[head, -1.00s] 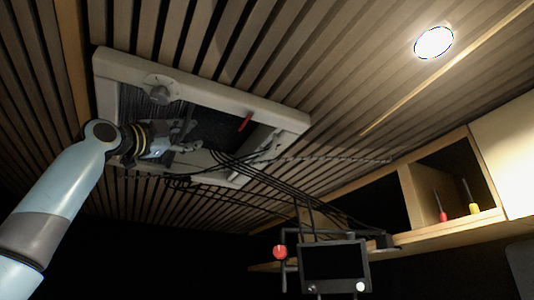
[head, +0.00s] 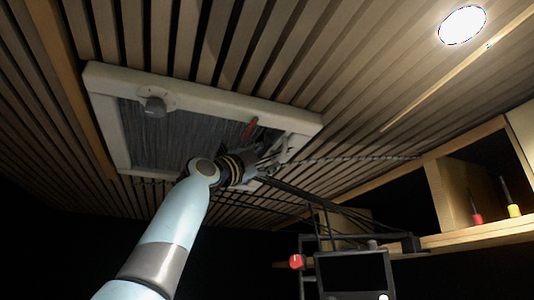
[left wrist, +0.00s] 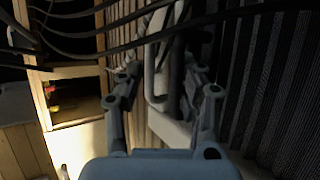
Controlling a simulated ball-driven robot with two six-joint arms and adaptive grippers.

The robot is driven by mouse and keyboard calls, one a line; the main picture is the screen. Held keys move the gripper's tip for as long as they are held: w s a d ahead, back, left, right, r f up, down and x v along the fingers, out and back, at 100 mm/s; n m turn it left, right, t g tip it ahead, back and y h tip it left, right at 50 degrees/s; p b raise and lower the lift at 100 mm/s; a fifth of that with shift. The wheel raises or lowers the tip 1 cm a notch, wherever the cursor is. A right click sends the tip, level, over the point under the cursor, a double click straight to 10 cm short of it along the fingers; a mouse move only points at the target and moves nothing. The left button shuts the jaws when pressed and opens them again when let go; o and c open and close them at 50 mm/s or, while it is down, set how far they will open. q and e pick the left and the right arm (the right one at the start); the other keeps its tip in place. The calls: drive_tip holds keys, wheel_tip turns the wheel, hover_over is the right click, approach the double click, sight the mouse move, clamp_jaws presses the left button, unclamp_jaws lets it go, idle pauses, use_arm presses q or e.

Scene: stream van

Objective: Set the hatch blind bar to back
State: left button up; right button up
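The ceiling hatch has a pale frame (head: 105,125) in the head view. Its grey pleated blind (head: 180,135) spreads from the left side across most of the opening. A small dark gap shows at the right. The blind bar is not clearly visible in the head view, where my left gripper (head: 268,165) covers the blind's right edge. In the left wrist view my left gripper (left wrist: 160,70) has its fingers apart, with a pale, narrow bar-like part (left wrist: 154,85) between them. I cannot tell whether either finger touches it. My right gripper is not in view.
A round knob (head: 153,106) and a red lever (head: 249,129) are at the hatch. A monitor (head: 355,273) stands below, and a wooden shelf (head: 480,237) with screwdrivers is at the right.

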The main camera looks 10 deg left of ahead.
use_arm(q)
drive_tip(key=shift+d+f, duration=0.1)
drive_tip(key=s+d+f+b, duration=0.3)
drive_tip(key=s+f+b, duration=0.5)
drive_tip(key=b, duration=0.2)
drive_tip(key=shift+d+f, duration=0.25)
idle(0.8)
